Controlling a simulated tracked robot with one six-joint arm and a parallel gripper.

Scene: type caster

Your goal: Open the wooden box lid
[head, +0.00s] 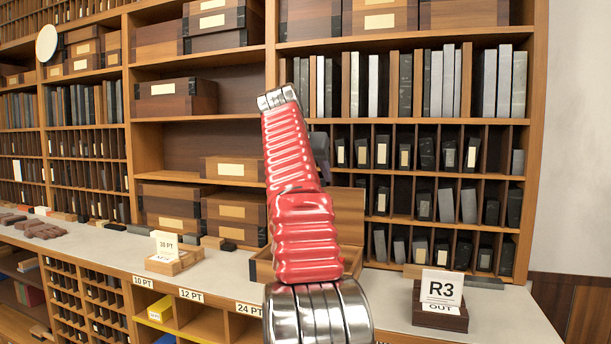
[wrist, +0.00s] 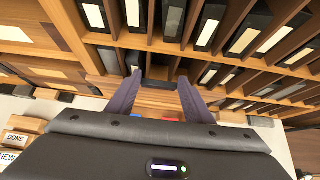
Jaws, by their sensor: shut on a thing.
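The wooden box (head: 262,268) stands on the grey counter, mostly hidden behind my red arm. Its wooden lid (head: 348,218) shows to the right of my arm, raised steeply from the box. In the wrist view the lid (wrist: 158,101) is a brown panel between my fingers, with a dark strip at its far edge. My gripper (wrist: 160,80) is shut on the lid near that strip. In the head view only a bit of a grey-purple finger shows beside my arm, above the lid. The box's inside is mostly hidden.
Shelves with slotted compartments (head: 425,185) rise close behind the counter. Bare counter (head: 395,300) lies between the box and the R3 sign.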

